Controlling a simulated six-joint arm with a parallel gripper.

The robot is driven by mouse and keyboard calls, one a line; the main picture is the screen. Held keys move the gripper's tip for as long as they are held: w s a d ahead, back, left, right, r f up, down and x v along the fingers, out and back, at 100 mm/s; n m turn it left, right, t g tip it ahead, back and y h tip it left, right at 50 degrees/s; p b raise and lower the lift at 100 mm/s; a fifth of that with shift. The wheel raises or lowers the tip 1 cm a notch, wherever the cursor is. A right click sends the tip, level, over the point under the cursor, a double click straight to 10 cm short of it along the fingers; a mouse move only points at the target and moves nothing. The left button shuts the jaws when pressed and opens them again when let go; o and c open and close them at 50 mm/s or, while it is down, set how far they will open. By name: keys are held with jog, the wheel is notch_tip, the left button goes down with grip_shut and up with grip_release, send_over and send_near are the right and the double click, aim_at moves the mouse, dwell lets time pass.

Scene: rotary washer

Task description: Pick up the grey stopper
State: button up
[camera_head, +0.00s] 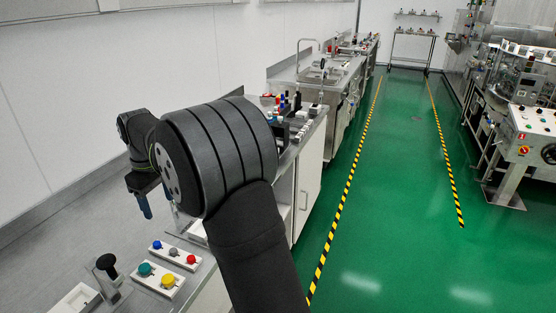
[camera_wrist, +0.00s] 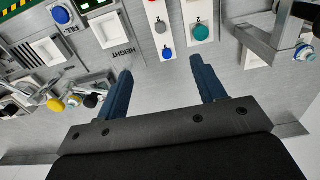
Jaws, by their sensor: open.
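The grey stopper (camera_head: 173,252) sits in a small white holder (camera_head: 182,263) between a blue stopper (camera_head: 157,245) and a red stopper (camera_head: 191,259). In the wrist view the grey stopper (camera_wrist: 160,28) lies beyond my fingertips, past the blue stopper (camera_wrist: 167,53). My gripper (camera_wrist: 160,66) is open, with its two blue fingers apart and nothing between them. In the head view my gripper (camera_head: 158,212) hangs above the bench, above and behind the holder. My arm hides part of the bench in that view.
A second white holder (camera_head: 156,278) with teal (camera_head: 145,268) and yellow (camera_head: 168,280) stoppers stands closer to the head camera. A black-knobbed device (camera_head: 107,266) is to its left. The wrist view shows a metal frame (camera_wrist: 262,42) at right and panels with buttons at left.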

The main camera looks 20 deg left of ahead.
aim_at(173, 250)
jog(key=shift+c, duration=1.3)
notch_tip(173, 250, down, 18)
jog(key=m, duration=3.1)
jog(key=shift+r+m, duration=0.25)
jog(key=shift+m, duration=0.05)
grip_shut()
